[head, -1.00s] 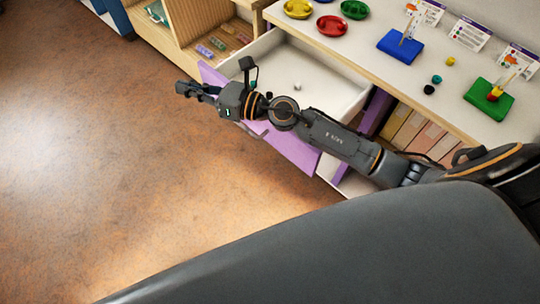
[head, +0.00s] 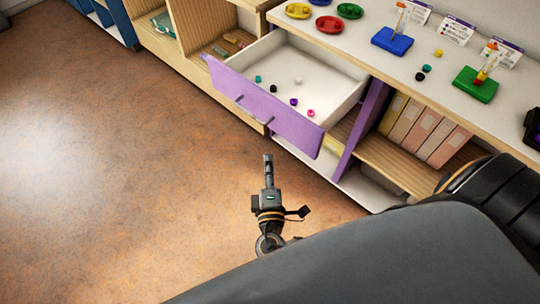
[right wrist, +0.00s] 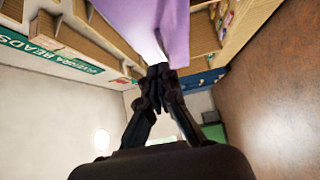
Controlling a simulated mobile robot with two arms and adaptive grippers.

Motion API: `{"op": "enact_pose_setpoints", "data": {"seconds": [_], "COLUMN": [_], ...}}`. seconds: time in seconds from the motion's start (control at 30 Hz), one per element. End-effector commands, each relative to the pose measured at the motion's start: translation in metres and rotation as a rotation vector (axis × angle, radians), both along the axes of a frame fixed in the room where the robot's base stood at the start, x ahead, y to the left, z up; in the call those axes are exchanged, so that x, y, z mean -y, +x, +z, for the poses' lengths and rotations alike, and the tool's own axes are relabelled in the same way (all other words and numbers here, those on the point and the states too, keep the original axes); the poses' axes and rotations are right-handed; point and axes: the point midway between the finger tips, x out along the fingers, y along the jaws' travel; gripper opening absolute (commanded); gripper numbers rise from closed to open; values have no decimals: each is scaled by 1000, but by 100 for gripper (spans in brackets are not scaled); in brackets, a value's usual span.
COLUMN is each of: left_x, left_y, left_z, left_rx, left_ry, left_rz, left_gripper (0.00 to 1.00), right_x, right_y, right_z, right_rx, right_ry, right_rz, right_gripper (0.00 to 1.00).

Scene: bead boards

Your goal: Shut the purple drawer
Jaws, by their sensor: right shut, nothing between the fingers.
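The purple drawer (head: 262,103) stands pulled out from the shelf unit below the counter, with a metal handle on its purple front. Several small beads, teal, black, purple, pink and white, lie on its pale floor. My right gripper (head: 267,158) is below and in front of the drawer in the head view, apart from the front, with its fingers closed and empty. In the right wrist view the closed fingertips (right wrist: 159,72) show just under a purple panel (right wrist: 160,25). My left gripper is not in view.
The counter holds red (head: 329,24), yellow and green dishes, a blue peg board (head: 391,41), a green peg board (head: 475,85), cards and loose beads. Boxes (head: 424,128) stand on the shelf right of the drawer. The brown floor (head: 110,170) in front is clear.

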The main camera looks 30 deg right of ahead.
Motion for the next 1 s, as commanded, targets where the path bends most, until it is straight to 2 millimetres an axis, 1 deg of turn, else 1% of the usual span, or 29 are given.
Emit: {"op": "enact_pose_setpoints", "data": {"seconds": [0.03,0.3,0.37,0.4,0.5,0.63,0.77,1.0], "left_x": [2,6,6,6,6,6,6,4], "left_y": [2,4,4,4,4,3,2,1], "left_z": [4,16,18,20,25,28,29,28], "left_rx": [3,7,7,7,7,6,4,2], "left_ry": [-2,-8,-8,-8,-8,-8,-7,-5], "left_rz": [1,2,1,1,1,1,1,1], "left_gripper": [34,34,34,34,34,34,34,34], "right_x": [5,29,35,41,55,66,71,72], "right_y": [10,64,74,77,81,85,87,87], "right_z": [4,4,4,4,3,2,1,0], "right_rx": [4,2,2,-1,-2,-2,-2,-2], "right_ry": [-2,-4,-5,-6,-6,-4,-1,-1], "right_rz": [0,1,-1,0,1,2,2,2], "right_gripper": [0,0,0,0,0,0,0,0]}}
